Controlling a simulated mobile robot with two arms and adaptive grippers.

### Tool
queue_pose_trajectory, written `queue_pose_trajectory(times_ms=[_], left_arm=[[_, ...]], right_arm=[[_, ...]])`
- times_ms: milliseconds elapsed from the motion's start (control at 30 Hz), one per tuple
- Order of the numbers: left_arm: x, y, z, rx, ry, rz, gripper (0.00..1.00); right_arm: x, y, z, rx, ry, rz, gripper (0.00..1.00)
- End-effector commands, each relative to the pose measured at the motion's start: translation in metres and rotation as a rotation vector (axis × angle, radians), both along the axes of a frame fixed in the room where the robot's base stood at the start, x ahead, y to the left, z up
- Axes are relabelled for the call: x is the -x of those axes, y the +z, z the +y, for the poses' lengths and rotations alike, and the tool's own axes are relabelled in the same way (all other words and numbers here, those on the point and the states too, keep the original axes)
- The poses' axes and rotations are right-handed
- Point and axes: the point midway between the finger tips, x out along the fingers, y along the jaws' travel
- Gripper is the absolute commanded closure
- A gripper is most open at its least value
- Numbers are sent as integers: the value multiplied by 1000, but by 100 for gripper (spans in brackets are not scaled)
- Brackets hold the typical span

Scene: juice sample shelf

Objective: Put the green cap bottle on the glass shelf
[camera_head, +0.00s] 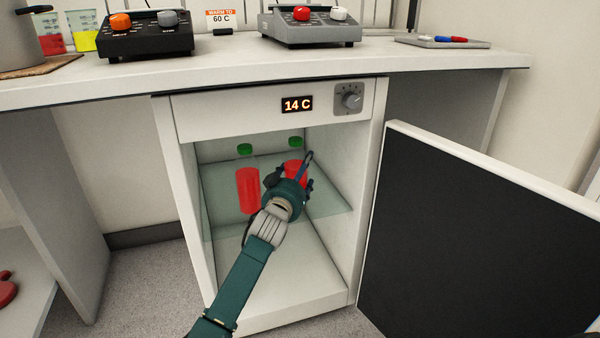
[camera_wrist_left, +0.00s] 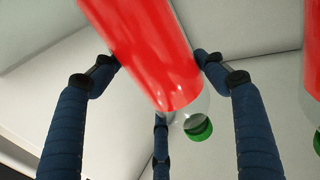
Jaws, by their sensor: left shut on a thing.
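A red bottle with a green cap (camera_head: 295,142) is inside the open cabinet, on the right. My left gripper (camera_head: 290,175) is shut on this bottle; in the left wrist view the red bottle (camera_wrist_left: 150,50) lies between its fingers (camera_wrist_left: 160,75), with the green cap clear of them. A second red bottle with a green cap (camera_head: 248,188) stands upright on the glass shelf (camera_head: 333,195) to the left. The edge of another red bottle (camera_wrist_left: 313,45) shows in the left wrist view. The gripper hides the held bottle's base, so I cannot tell if it touches the shelf. My right gripper is not in view.
The cabinet door (camera_head: 480,245) is swung open to the right. The cabinet's side walls and its 14 C control panel (camera_head: 235,112) bound the opening. The shelf is bare right of the gripper. The counter (camera_head: 400,60) above holds two control boxes.

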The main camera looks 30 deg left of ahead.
Motion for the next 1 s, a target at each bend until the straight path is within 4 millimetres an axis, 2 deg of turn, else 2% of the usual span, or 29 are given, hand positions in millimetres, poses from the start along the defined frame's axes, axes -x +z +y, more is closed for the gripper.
queue_pose_trajectory(times_ms=[67,100,200,567,667,733,1000], left_arm=[[0,2,0,-2,-1,-6,77],[0,-2,0,0,0,1,24],[0,-2,0,0,0,1,9],[3,0,-1,0,0,1,9],[14,1,-5,1,-1,2,9],[27,2,-9,1,0,3,9],[82,1,-27,3,0,3,9]], right_arm=[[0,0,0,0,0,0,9],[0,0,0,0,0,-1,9],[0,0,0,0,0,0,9],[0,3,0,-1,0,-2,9],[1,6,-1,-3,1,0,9],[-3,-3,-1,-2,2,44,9],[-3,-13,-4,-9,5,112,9]])
